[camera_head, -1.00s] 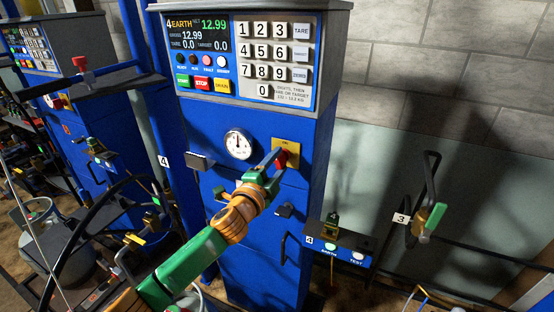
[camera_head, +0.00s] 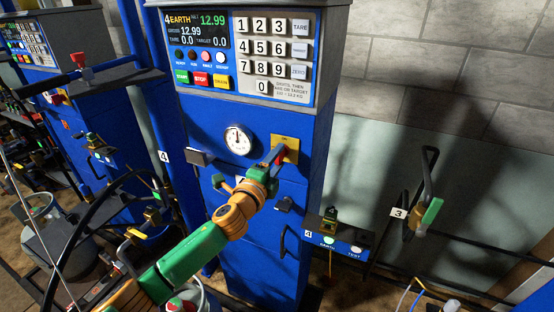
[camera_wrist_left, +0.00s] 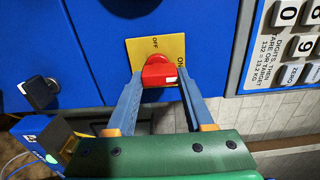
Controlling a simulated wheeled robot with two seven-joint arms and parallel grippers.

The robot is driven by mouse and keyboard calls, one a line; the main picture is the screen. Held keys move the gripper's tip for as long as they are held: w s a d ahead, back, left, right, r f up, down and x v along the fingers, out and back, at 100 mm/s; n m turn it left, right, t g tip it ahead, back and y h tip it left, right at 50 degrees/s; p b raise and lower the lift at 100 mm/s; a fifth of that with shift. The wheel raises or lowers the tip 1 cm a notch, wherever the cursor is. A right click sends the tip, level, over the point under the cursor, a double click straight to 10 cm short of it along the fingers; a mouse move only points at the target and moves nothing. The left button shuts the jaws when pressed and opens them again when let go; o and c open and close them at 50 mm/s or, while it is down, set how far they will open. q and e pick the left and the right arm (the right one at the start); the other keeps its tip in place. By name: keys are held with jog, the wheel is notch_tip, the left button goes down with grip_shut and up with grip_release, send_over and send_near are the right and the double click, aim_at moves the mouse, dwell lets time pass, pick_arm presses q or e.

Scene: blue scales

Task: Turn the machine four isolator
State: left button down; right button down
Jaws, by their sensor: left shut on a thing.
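The machine four isolator is a red knob (camera_head: 281,157) on a yellow plate (camera_head: 291,143), on the blue front of the cabinet (camera_head: 262,200) marked 4. In the left wrist view, the red knob (camera_wrist_left: 158,70) sits between the two blue fingers of my left gripper (camera_wrist_left: 160,84). The yellow plate (camera_wrist_left: 138,52) reads OFF and ON there, and a white mark on the knob lies on its ON-label side. In the head view, my left gripper (camera_head: 275,158) is shut on the knob, partly hiding it. My right gripper is not in view.
A round dial (camera_head: 238,140) and a grey block (camera_head: 199,157) are left of the isolator. The keypad (camera_head: 270,55) is above.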

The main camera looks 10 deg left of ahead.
pick_arm(q)
jog(key=shift+c, duration=1.4)
grip_release()
jog(key=b+v, duration=0.1)
jog(key=v, duration=0.6)
jog(key=shift+f, duration=0.1)
